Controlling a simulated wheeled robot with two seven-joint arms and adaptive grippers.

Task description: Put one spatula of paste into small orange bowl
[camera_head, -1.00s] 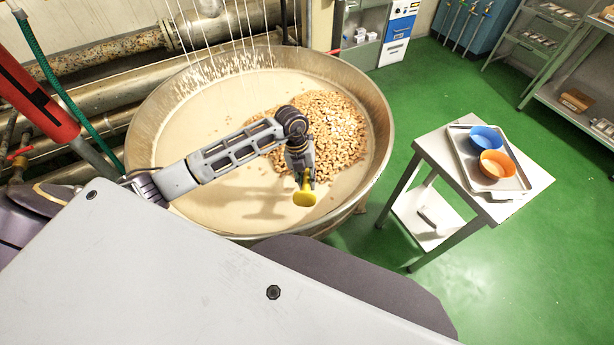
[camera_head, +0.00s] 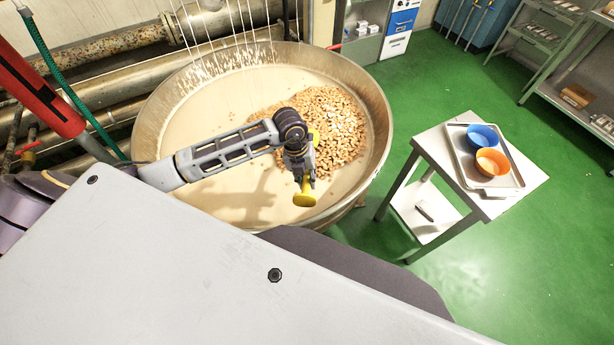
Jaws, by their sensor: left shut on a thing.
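My left gripper (camera_head: 305,180) is over the near right part of the large kettle (camera_head: 150,118), shut on a yellow spatula (camera_head: 304,199). The spatula hangs below the gripper, and I cannot tell whether any paste is on it. The kettle holds pale beige paste (camera_head: 205,125) with a heap of nuts (camera_head: 335,120) on its right side. The small orange bowl (camera_head: 492,163) stands on a metal tray (camera_head: 510,181) to the right of the kettle, apart from my gripper. Its inside looks empty. My right gripper is not in view.
A blue bowl (camera_head: 482,135) stands on the tray just behind the orange one. The tray lies on a small white table (camera_head: 432,140) with a lower shelf. Green floor (camera_head: 410,85) is free between kettle and table. Pipes (camera_head: 90,85) run behind the kettle.

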